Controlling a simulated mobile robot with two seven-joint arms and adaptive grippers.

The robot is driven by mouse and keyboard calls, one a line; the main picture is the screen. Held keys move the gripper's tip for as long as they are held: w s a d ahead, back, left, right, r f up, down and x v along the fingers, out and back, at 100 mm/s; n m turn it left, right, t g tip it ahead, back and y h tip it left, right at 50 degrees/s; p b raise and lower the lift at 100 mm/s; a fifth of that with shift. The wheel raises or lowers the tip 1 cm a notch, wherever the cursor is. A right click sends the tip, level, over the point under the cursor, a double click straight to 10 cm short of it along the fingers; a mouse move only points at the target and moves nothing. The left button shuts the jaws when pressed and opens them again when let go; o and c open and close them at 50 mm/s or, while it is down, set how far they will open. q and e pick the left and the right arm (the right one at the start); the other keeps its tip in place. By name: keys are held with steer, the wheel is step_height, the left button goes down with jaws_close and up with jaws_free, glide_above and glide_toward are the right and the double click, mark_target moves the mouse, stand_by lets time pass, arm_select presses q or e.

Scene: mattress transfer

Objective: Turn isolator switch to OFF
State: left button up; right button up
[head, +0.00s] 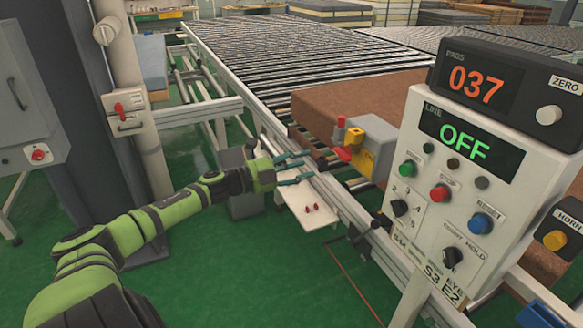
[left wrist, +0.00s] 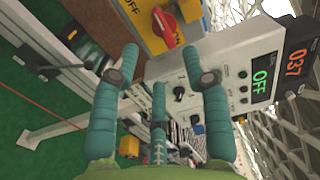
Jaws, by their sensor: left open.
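A red rotary switch (head: 343,153) sits on a yellow plate (head: 364,162) on the side of a grey box (head: 376,135) beside the conveyor. In the left wrist view the red knob (left wrist: 164,22) is near the top, on its yellow plate (left wrist: 140,35) with an "OFF" label. My right gripper is not in view.
A control panel (head: 455,190) with a green "OFF" display, buttons and black knobs stands close on the right. A white plate (head: 312,207) with two red bits lies below my gripper. A brown mattress (head: 345,100) rests on the roller conveyor (head: 290,55). Another red-handled box (head: 130,110) hangs at left.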

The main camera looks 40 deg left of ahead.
arm_select(q)
steer(key=shift+v, duration=1.2)
